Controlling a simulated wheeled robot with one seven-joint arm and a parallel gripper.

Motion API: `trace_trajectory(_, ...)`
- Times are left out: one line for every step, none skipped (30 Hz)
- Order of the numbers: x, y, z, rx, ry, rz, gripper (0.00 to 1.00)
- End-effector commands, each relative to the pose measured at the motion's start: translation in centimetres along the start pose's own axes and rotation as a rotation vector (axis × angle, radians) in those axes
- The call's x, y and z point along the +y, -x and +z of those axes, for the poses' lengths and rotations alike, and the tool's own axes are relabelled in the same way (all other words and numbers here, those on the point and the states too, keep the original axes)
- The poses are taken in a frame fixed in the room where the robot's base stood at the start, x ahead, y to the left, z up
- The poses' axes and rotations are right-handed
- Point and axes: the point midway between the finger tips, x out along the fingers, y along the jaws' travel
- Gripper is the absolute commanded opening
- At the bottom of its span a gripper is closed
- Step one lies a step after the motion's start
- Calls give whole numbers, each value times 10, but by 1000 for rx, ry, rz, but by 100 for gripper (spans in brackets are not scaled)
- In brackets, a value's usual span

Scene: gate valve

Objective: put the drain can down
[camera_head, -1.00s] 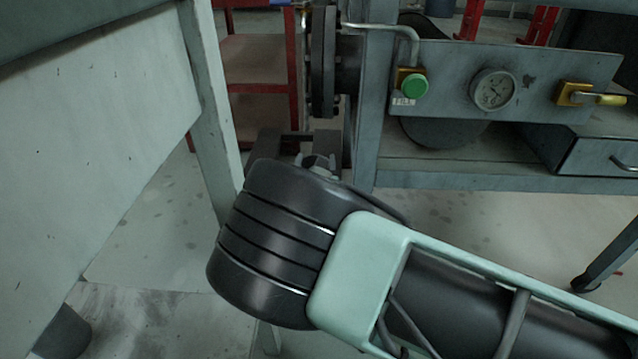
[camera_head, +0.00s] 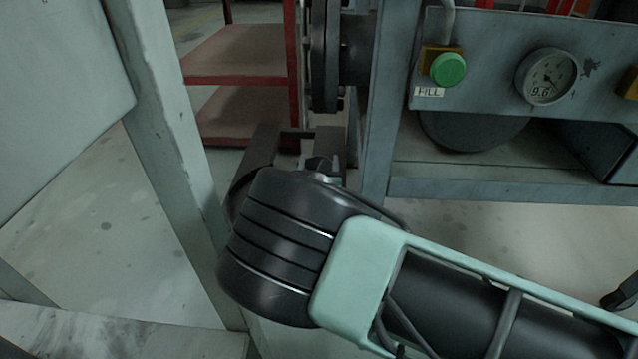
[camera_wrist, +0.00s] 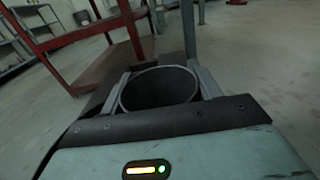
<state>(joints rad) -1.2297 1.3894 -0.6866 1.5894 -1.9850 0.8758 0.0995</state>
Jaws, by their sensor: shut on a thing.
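The drain can (camera_wrist: 158,90) shows in the wrist view as a round, dark, open-topped vessel with a thin pale rim. My gripper (camera_wrist: 160,78) is shut on it, with one grey finger on each side of the can. The can's mouth faces the wrist camera; its lower part and whatever is under it are hidden. In the head view my own dark and pale green arm covers the middle, and I cannot make out the can there.
A grey bench leg (camera_head: 165,150) stands close on the left of my arm. A red shelf rack (camera_head: 245,52) is behind. A panel (camera_head: 500,65) with a green button (camera_head: 448,69) and a gauge (camera_head: 547,76) is at right. A dark flange (camera_head: 325,60) stands beside it. Bare floor (camera_head: 85,225) shows at left.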

Motion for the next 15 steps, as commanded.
trace_trajectory(0,0,-5,-1,-1,0,36)
trace_trajectory(0,0,-8,-1,-1,0,36)
trace_trajectory(0,0,-13,-1,0,0,36)
trace_trajectory(0,0,-18,-1,0,0,36)
trace_trajectory(0,0,-22,-1,0,0,36)
trace_trajectory(0,0,-28,-1,-1,0,36)
trace_trajectory(0,0,-32,-1,-1,0,36)
trace_trajectory(0,0,-35,-1,-1,0,36)
trace_trajectory(0,0,-37,-2,-1,0,36)
trace_trajectory(0,0,-37,-2,-1,0,36)
trace_trajectory(0,0,-36,-2,-1,0,36)
trace_trajectory(0,0,-35,-2,-1,0,36)
trace_trajectory(0,0,-35,-2,-1,0,36)
trace_trajectory(0,0,-34,-2,-1,0,36)
trace_trajectory(0,0,-34,-1,-1,0,36)
